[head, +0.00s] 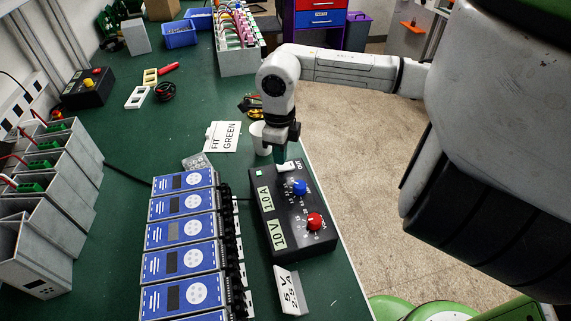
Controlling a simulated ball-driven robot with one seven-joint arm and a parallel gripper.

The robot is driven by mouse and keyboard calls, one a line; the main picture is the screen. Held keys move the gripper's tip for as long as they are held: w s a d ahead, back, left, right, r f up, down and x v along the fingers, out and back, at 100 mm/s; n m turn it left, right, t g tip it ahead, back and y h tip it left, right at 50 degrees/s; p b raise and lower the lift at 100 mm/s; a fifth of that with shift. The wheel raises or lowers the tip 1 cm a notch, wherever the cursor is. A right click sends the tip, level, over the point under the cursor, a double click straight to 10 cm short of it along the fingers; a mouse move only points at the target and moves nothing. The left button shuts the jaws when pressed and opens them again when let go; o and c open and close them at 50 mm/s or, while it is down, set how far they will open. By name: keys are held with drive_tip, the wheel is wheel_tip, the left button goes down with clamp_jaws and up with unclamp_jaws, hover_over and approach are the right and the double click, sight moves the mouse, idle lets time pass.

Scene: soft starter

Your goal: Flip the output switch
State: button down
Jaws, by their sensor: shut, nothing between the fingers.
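A black power supply box (283,232) stands on the green bench near its right edge. My gripper (281,158) points down at that far end, just by the white switch. It is shut and holds nothing. Whether the fingertips touch the switch, and which way the switch is set, I cannot tell.
Blue-faced soft starter units (180,233) stand in a row left of the box. A folded 5 V card (289,290) lies in front. A white cup (260,138) and a FIT GREEN card (222,136) are behind. The bench's middle left is mostly clear.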

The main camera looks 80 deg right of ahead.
drive_tip(key=shift+f+b, duration=0.95)
drive_tip(key=shift+b, duration=0.05)
idle(1.0)
drive_tip(key=shift+r, duration=0.1)
drive_tip(key=shift+r+p, duration=1.3)
drive_tip(key=shift+r, duration=2.1)
